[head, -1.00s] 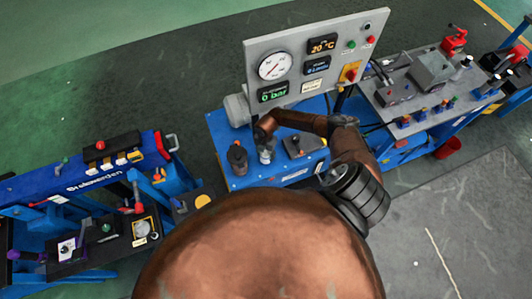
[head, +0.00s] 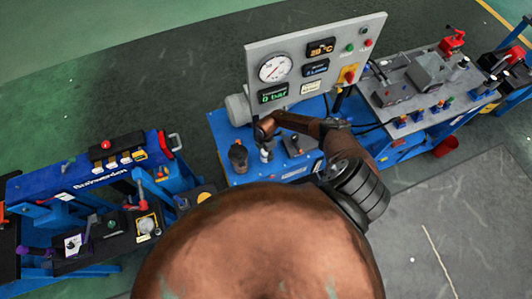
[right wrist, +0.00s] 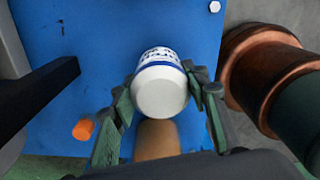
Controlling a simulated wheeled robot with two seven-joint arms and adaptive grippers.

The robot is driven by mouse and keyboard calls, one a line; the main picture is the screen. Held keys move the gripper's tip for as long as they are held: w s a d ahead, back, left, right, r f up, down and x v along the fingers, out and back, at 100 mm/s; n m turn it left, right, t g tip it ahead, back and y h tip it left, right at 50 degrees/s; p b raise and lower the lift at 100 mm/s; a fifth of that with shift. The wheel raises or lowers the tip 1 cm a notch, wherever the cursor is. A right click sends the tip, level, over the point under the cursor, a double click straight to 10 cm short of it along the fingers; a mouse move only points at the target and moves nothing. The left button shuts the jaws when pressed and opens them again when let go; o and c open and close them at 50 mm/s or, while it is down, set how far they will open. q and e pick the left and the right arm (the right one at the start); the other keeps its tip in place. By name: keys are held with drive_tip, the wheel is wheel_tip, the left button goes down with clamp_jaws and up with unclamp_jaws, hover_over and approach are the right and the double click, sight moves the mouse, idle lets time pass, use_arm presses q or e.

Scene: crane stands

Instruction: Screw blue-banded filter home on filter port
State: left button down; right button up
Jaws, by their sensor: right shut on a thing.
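The blue-banded filter (right wrist: 160,85) is a white can with a blue patterned band, seen nearly end-on in the right wrist view. My right gripper (right wrist: 158,98) is shut on it, with one finger on each side. In the head view the filter (head: 265,155) is a small pale shape under my right gripper (head: 266,138), over the blue stand (head: 225,130). The filter port is hidden, so I cannot tell whether the filter touches it or how far it is seated. My left gripper is not in view.
A grey panel (head: 335,47) with a gauge and displays rises behind the stand. A dark cylinder (head: 238,158) stands left of the filter. A tan cylinder (right wrist: 157,140) and an orange piece (right wrist: 83,130) show below the filter. Other benches stand left (head: 85,180) and right (head: 415,90).

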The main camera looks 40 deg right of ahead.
drive_tip(key=o, duration=1.5)
drive_tip(key=shift+c, duration=0.8)
